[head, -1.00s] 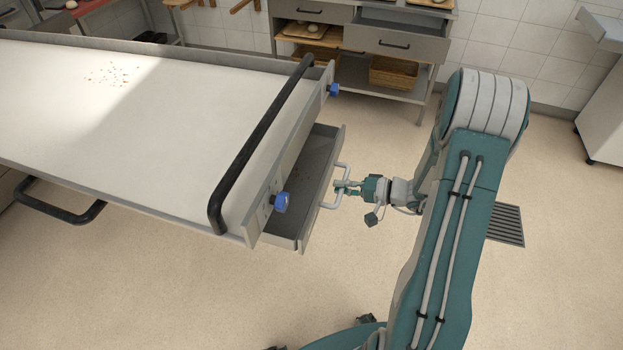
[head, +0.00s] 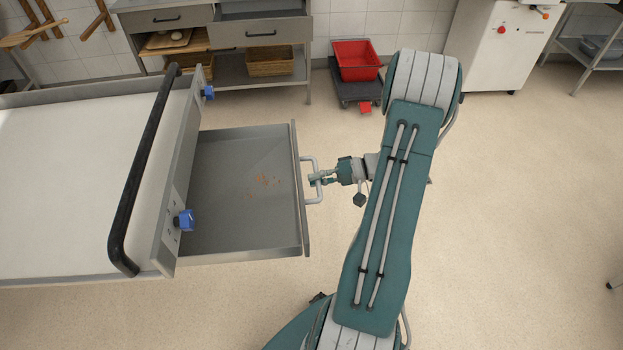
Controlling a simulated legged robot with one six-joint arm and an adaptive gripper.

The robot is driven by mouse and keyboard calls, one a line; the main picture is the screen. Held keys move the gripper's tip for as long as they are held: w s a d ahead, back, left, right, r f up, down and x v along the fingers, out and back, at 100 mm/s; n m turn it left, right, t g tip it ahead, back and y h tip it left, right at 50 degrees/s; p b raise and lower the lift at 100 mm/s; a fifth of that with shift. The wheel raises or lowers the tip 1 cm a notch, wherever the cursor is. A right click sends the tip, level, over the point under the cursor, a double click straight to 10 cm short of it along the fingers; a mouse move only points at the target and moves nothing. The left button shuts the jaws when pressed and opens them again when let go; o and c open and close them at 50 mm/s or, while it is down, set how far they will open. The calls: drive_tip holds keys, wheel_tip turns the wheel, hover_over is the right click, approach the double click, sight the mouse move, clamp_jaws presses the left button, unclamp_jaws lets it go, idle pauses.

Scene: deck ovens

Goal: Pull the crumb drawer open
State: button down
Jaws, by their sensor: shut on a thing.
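The crumb drawer (head: 215,215) is a grey metal tray drawn well out from the end of the white-topped machine (head: 60,190). Brown crumbs (head: 264,182) lie on its floor towards the front. Its pale U-shaped handle (head: 309,162) stands on the front panel. My gripper (head: 315,181) is shut on the handle, reaching it from the right. The rear end of the drawer is hidden under the machine.
A black bar (head: 150,170) and two blue knobs (head: 184,220) are on the machine's end. A bench with drawers (head: 220,35) and a red bin (head: 357,60) on a dark dolly stand at the back. The floor to the right is mostly clear.

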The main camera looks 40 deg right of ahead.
drive_tip(key=shift+s+a+f, duration=0.1)
drive_tip(key=shift+a+f, duration=0.05)
drive_tip(key=shift+f, duration=0.1)
drive_tip(key=c, duration=0.7)
unclamp_jaws()
drive_tip(key=shift+o, duration=0.3)
drive_tip(key=shift+r, duration=0.1)
drive_tip(key=shift+d, duration=0.2)
drive_tip(key=v, duration=1.1)
drive_tip(key=shift+s+d, duration=0.2)
drive_tip(key=shift+d, duration=0.15)
drive_tip(key=shift+a+r, duration=0.1)
